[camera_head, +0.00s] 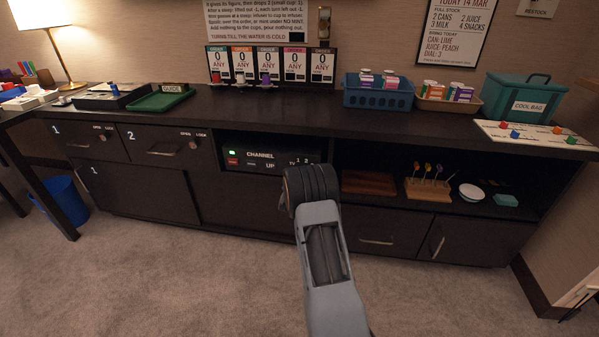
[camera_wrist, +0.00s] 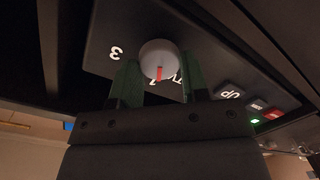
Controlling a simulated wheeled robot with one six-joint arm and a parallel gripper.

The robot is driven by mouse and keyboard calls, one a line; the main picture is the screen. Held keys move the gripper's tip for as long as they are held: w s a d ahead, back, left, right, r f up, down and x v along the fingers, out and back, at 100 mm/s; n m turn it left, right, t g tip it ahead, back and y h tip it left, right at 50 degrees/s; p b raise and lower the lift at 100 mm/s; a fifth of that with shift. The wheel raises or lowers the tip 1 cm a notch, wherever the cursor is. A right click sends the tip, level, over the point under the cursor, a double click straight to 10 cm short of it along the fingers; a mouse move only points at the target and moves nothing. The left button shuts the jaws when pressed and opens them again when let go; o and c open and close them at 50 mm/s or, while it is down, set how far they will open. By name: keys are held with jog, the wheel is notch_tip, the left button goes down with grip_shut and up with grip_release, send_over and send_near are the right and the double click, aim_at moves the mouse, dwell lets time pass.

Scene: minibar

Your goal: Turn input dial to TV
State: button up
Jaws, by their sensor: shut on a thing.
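The input dial (camera_wrist: 159,58) is a round grey knob with a red pointer line, on a dark panel in the wrist view. Its pointer faces down in that view, towards the "1" and the partly hidden "TV" label; I cannot tell which one exactly. A "3" shows to the dial's left. My gripper (camera_wrist: 160,70) has its green fingers on either side of the dial and is shut on it. In the head view the control panel (camera_head: 262,155) reads "CHANNEL", "UP" and "TV 1 2". My arm hides the dial there.
The panel sits in a recess under the dark counter (camera_head: 300,118). Drawers (camera_head: 165,147) are to its left. A shelf to the right holds a brown board (camera_head: 369,183) and a wooden block (camera_head: 428,191). A green light (camera_head: 232,153) is lit on the panel.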

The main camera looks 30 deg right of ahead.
jog(key=n+p, duration=0.1)
jog(key=n, duration=0.2)
jog(key=n+p, duration=0.2)
jog(key=n, duration=0.1)
jog(key=shift+w+r+h, duration=0.1)
jog(key=shift+r+h, duration=0.1)
jog(key=shift+h, duration=0.2)
dwell(0.4)
jog(key=o, duration=0.9)
jog(key=shift+f, duration=0.2)
jog(key=shift+a, duration=0.1)
jog(key=p+v, duration=0.3)
jog(key=v, duration=1)
jog(key=shift+s+a+r+p, duration=0.2)
jog(key=shift+s+a+p, duration=0.05)
jog(key=shift+s+p, duration=0.05)
